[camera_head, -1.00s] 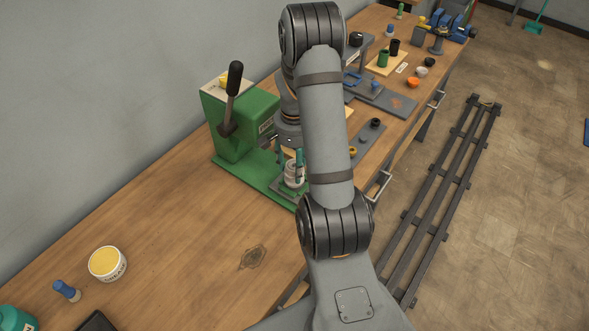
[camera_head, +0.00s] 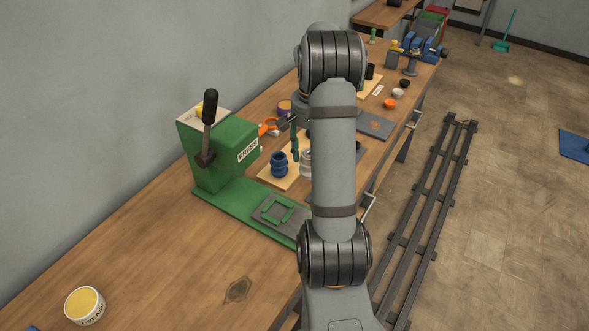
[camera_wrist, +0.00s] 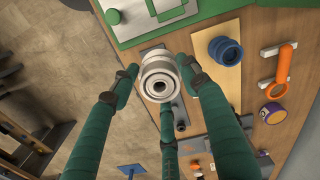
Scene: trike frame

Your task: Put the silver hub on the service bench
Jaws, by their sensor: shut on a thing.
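The silver hub (camera_wrist: 160,82) is a pale ringed cylinder with a dark centre hole. In the wrist view it sits between the dark green fingers of my gripper (camera_wrist: 157,72), which are shut on it. In the head view the hub (camera_head: 306,162) shows beside my arm, which hides its right part. One green finger of my gripper (camera_head: 295,143) shows at its left. The hub appears above the wooden bench (camera_head: 165,250), past the press plate; its exact height is unclear.
A green press (camera_head: 222,150) stands on the bench; its grey plate with a green square outline (camera_head: 271,212) is empty. A blue ringed part (camera_head: 279,163) sits on a light board close to the hub. An orange-handled tool (camera_wrist: 284,65) and purple roll (camera_wrist: 271,113) lie nearby.

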